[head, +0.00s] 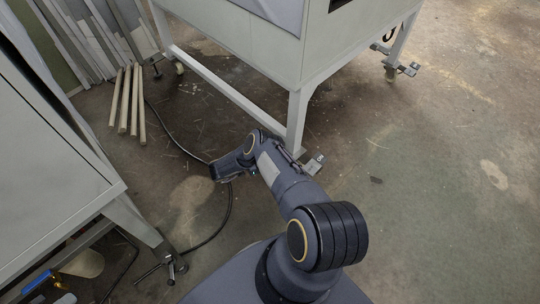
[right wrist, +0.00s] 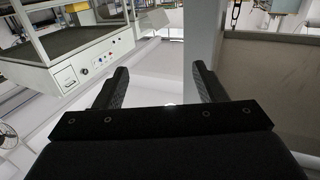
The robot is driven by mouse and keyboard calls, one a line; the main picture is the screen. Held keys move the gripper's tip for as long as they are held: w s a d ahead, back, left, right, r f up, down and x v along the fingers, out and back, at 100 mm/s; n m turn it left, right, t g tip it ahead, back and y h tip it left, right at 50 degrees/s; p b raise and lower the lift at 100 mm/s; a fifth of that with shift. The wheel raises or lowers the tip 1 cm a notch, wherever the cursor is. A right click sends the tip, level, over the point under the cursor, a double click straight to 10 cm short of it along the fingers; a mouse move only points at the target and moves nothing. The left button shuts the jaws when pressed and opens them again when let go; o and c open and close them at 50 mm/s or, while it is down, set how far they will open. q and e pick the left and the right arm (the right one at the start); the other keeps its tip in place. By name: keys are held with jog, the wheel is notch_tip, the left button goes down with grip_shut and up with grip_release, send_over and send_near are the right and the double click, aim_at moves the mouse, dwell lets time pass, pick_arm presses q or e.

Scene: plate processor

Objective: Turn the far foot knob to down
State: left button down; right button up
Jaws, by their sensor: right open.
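A pale cabinet on legs (head: 278,45) stands at the top of the head view. At its far right leg is a small metal foot with a knob-like part (head: 409,69). A similar foot (head: 316,163) is at its nearest leg, beside my arm. I cannot tell which way either knob is set. My right arm reaches up from the bottom, with its dark gripper end (head: 226,169) left of the nearest leg, apart from the far foot. In the right wrist view my right gripper (right wrist: 160,88) is open and empty. My left gripper is not in view.
Another pale cabinet (head: 45,170) fills the left, with a foot (head: 174,264) at its leg. Several wooden rods (head: 131,100) and a black cable (head: 172,140) lie on the floor. The floor at right is mostly clear. A white panelled machine (right wrist: 85,68) shows in the wrist view.

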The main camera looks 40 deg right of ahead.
pick_arm(q)
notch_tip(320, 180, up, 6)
jog(key=p, duration=0.4)
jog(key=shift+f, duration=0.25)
pick_arm(e)
jog(key=s+a+r, duration=0.3)
jog(key=s+a, duration=0.1)
jog(key=s, duration=0.1)
jog(key=shift+a, duration=0.3)
